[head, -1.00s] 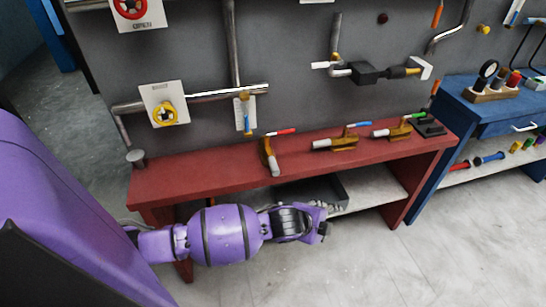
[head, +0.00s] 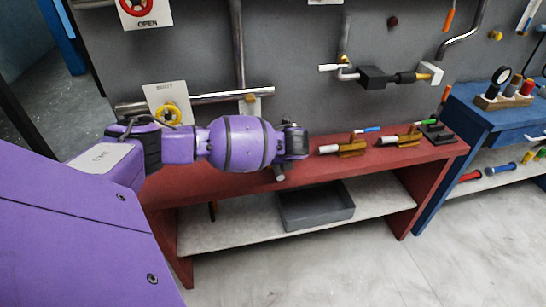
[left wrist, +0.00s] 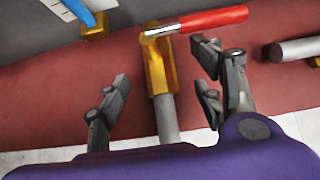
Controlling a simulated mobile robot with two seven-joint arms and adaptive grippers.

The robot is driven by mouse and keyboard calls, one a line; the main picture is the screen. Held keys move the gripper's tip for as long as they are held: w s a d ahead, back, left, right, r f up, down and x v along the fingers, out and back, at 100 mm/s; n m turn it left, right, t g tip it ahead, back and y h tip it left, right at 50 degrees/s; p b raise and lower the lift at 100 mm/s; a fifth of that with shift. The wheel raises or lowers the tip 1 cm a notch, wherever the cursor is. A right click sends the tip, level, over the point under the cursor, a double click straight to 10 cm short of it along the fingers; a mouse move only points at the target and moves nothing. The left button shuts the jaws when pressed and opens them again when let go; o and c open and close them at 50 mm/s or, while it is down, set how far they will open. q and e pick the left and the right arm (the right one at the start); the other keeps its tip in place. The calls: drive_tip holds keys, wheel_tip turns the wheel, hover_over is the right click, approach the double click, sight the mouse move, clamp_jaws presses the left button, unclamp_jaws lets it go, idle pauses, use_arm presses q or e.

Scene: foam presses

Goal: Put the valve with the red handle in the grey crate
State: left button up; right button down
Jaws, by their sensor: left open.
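The red-handled valve (left wrist: 160,75) shows in the left wrist view, with a brass body, a grey pipe end and a red lever (left wrist: 212,18) pointing right. It lies on the red bench top. My left gripper (left wrist: 168,82) is open, with its fingers on either side of the valve's body; I cannot tell whether they touch it. In the head view my left gripper (head: 296,142) is over the bench and hides most of this valve. The grey crate (head: 322,219) stands on the shelf below the bench, open and apparently empty. My right gripper is not in view.
A blue-handled valve (head: 350,147) and a green-handled valve (head: 400,139) lie to the right on the red bench (head: 375,163). Wall pipes and a yellow handwheel (head: 170,114) are behind. The pale shelf (head: 375,195) is clear right of the crate.

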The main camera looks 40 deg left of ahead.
use_arm(q)
drive_tip(key=x, duration=0.3)
drive_tip(key=shift+a+f, duration=0.3)
drive_tip(key=shift+a, duration=0.1)
drive_tip(key=shift+r, duration=0.1)
clamp_jaws()
